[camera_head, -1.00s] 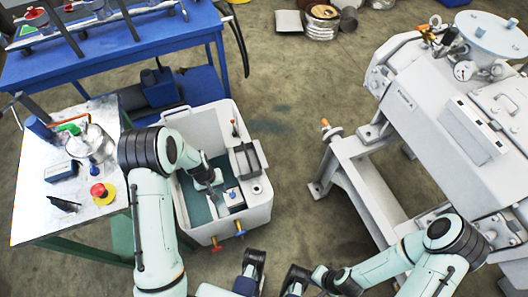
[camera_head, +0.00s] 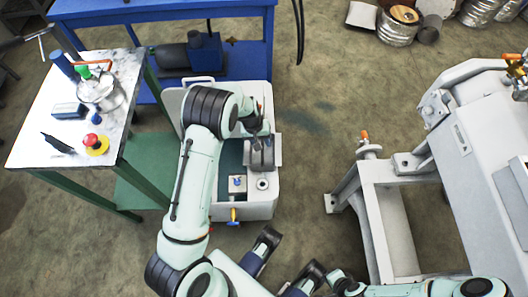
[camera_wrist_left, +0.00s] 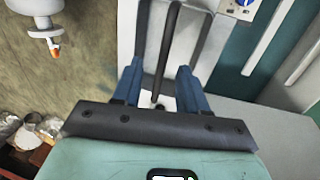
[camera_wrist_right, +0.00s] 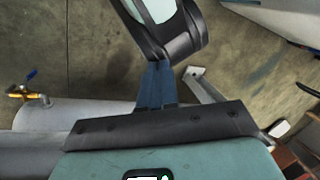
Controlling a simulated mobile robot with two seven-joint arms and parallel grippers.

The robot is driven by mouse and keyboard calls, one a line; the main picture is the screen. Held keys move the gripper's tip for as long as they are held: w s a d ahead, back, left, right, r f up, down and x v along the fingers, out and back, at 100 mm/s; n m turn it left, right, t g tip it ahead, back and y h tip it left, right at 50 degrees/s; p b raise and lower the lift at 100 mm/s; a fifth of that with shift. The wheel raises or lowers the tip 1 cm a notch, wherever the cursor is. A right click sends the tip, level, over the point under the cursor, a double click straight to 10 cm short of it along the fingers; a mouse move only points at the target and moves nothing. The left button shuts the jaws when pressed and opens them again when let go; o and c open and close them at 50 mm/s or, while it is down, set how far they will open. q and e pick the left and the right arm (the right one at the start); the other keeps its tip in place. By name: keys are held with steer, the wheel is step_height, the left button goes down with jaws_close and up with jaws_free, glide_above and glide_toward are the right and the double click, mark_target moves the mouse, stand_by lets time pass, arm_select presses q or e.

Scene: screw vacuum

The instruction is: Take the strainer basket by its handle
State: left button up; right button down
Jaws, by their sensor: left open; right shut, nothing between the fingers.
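The strainer basket (camera_head: 262,156) is a grey box with dark edges at the right side of the white tank (camera_head: 262,209). In the left wrist view the basket (camera_wrist_left: 186,35) shows pale, with a long dark bar, apparently its handle (camera_wrist_left: 168,50), running between my fingers. My left gripper (camera_head: 260,133) is open over the basket; in its wrist view the two blue fingers (camera_wrist_left: 158,80) stand on either side of the bar, and I cannot tell whether they touch it. My right gripper (camera_wrist_right: 157,85) is shut and empty, away from the tank.
A blue bench (camera_head: 165,12) stands behind. A grey machine frame (camera_head: 385,200) is at the right. Floor between the tank and frame is clear.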

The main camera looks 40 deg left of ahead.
mark_target(263, 150)
arm_select(q)
steer(key=f, duration=0.2)
steer(key=f+b, duration=0.1)
steer(key=f, duration=0.1)
steer(key=d+f, duration=0.1)
steer(key=f, duration=0.1)
steer(key=shift+w+f+b, duration=0.15)
steer(key=shift+f+b, duration=0.1)
steer(key=shift+b, duration=0.1)
steer(key=shift+f, duration=0.25)
jaws_close()
arm_select(e)
steer(key=shift+t+h, duration=0.3)
steer(key=shift+t, duration=0.1)
steer(key=w, duration=0.1)
steer(key=w+d+f, duration=0.1)
steer(key=w+f, duration=0.1)
steer(key=shift+w+d+f, duration=0.1)
steer(key=shift+d+f, duration=0.05)
steer(key=shift+d, duration=0.15)
